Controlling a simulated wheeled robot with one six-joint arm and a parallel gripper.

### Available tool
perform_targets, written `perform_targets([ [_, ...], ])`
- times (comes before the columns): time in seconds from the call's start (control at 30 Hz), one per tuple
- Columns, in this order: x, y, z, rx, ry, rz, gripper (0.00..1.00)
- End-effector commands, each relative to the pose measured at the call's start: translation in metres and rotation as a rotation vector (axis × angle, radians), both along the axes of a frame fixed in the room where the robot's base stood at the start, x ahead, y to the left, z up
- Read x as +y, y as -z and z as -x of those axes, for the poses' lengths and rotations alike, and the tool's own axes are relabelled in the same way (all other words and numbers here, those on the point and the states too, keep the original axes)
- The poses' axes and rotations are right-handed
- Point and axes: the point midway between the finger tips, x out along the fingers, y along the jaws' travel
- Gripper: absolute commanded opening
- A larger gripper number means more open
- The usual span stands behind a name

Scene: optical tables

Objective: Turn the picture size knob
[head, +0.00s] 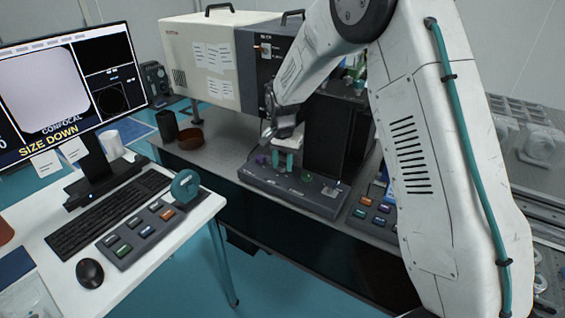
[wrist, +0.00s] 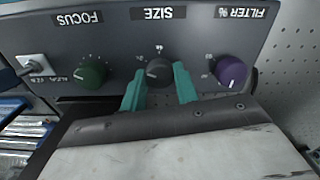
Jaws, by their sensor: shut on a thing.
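The picture size knob (wrist: 159,71) is a dark grey round knob under the upside-down label SIZE (wrist: 158,13) in the wrist view. My gripper (wrist: 160,82) has teal fingers, one on each side of this knob, and is shut on it. In the head view my gripper (head: 283,160) reaches down to the front of the dark control panel (head: 318,201), and the size knob is hidden there. The monitor (head: 66,88) at left reads CONFOCAL and SIZE DOWN beside a pale rounded picture.
A green FOCUS knob (wrist: 91,73) and a purple FILTER % knob (wrist: 231,70) flank the held knob. A keyboard (head: 108,213), mouse (head: 90,273) and button box (head: 150,232) lie on the white desk.

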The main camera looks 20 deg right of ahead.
Motion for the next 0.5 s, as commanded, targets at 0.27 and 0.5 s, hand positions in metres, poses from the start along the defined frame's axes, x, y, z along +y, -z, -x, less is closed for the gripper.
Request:
perform_targets([
  [0.27, 0.0000, -0.0003, 0.0000, 0.000, -0.235, 0.000, 0.07],
  [0.5, -0.0001, -0.0003, 0.0001, 0.000, -0.463, 0.000, 0.07],
])
